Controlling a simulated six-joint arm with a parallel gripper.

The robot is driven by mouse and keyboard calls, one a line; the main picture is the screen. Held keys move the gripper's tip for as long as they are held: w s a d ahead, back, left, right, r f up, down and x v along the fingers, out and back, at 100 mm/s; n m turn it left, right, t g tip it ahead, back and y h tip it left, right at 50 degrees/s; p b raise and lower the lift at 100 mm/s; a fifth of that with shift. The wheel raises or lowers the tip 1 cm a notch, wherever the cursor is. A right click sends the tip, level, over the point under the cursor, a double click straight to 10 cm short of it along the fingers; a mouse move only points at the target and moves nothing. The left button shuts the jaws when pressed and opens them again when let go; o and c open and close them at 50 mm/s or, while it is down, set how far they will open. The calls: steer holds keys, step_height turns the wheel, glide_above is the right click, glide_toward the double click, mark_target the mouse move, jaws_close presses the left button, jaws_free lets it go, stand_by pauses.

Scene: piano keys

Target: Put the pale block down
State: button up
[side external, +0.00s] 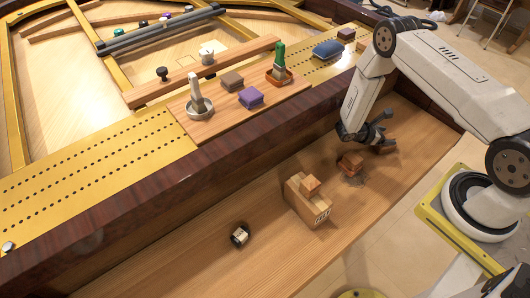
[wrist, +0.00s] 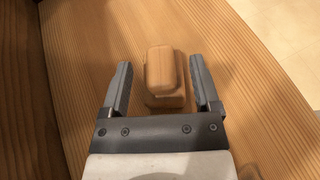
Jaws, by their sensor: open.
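In the wrist view a pale wooden block (wrist: 161,68) with rounded edges sits on a wider wooden piece (wrist: 164,101). My gripper (wrist: 162,75) is open, with one finger on each side of the pale block and a gap on both sides. In the side view my gripper (side external: 369,138) is low over the wooden shelf (side external: 270,205). A small brown stack (side external: 350,164) and another brown block (side external: 388,147) are near it. I cannot tell for certain which of these is the pale block.
A larger wooden block (side external: 305,204) with a small block (side external: 311,185) on top stands left of my gripper. The dark piano rail (side external: 200,185) bounds the shelf. Shelf between these is clear.

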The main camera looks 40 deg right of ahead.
step_height(320, 180, up, 7)
steer(key=shift+w+a+r, duration=0.2)
steer(key=shift+a, duration=0.2)
stand_by(0.8)
steer(key=s+a+r+m+t+y, duration=0.1)
steer(key=a+r+m+t+y, duration=0.3)
steer(key=a+r, duration=0.5)
steer(key=s+a+r+m+t+y, duration=0.2)
steer(key=a+r+m+y, duration=0.6)
steer(key=a, duration=0.8)
steer(key=shift+a+r+m+t, duration=0.2)
steer(key=shift+r+m+t, duration=0.5)
steer(key=shift+r+t, duration=0.2)
